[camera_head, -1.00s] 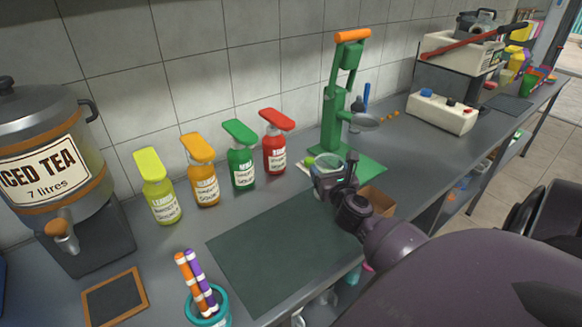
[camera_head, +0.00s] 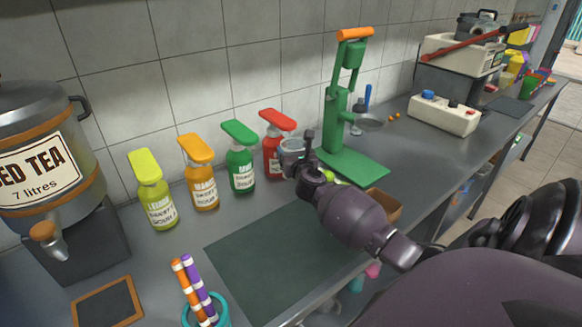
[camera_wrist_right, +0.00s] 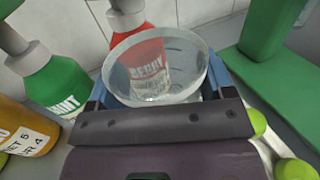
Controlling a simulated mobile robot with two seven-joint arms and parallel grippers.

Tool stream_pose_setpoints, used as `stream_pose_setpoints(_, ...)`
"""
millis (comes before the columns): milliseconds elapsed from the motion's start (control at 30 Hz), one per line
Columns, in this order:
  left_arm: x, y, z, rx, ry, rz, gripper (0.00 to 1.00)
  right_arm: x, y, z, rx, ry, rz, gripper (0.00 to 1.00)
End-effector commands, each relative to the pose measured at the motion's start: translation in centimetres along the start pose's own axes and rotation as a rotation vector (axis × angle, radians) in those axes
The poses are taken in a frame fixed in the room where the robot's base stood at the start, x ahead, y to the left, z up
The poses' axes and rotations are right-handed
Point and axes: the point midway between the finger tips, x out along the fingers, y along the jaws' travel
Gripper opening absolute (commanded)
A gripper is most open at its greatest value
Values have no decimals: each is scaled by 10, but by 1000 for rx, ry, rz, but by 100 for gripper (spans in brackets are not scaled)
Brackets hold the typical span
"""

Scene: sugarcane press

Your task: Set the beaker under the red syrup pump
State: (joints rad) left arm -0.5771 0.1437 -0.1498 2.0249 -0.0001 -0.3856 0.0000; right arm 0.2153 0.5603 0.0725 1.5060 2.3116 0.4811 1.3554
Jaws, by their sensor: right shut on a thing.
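The red syrup pump (camera_head: 272,150) stands at the right end of the row of pump bottles by the wall. My right gripper (camera_head: 297,157) is shut on the clear glass beaker (camera_head: 291,144), held in front of and slightly right of the red pump. In the right wrist view the beaker (camera_wrist_right: 160,70) sits upright between blue fingers (camera_wrist_right: 158,90), and the red bottle (camera_wrist_right: 146,52) shows through and behind it. The red pump's nozzle (camera_wrist_right: 125,12) is at the top of that view, beyond the beaker's far rim. The beaker's base is hidden. My left gripper is out of view.
Green (camera_head: 240,165), orange (camera_head: 201,180) and yellow-green (camera_head: 155,200) pump bottles stand left of the red one. A green press (camera_head: 340,120) stands close on the right. A dark mat (camera_head: 275,250) lies in front, clear. Limes (camera_wrist_right: 295,168) lie near the gripper.

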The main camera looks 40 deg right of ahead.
Motion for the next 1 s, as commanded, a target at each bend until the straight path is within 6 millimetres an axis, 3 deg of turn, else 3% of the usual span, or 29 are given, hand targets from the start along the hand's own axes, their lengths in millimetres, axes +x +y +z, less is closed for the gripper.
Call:
stream_pose_setpoints(333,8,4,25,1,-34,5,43,0,0,-48,-3,3,1,52)
stream_pose_setpoints(667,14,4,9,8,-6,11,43,4,2,-47,1,-5,1,52)
stream_pose_setpoints(867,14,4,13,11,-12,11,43,4,2,-51,1,-3,1,52)
stream_pose_setpoints(900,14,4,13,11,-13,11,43,4,2,-52,1,-3,1,77)
stream_pose_setpoints(1000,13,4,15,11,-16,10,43,4,2,-51,1,-4,1,92)
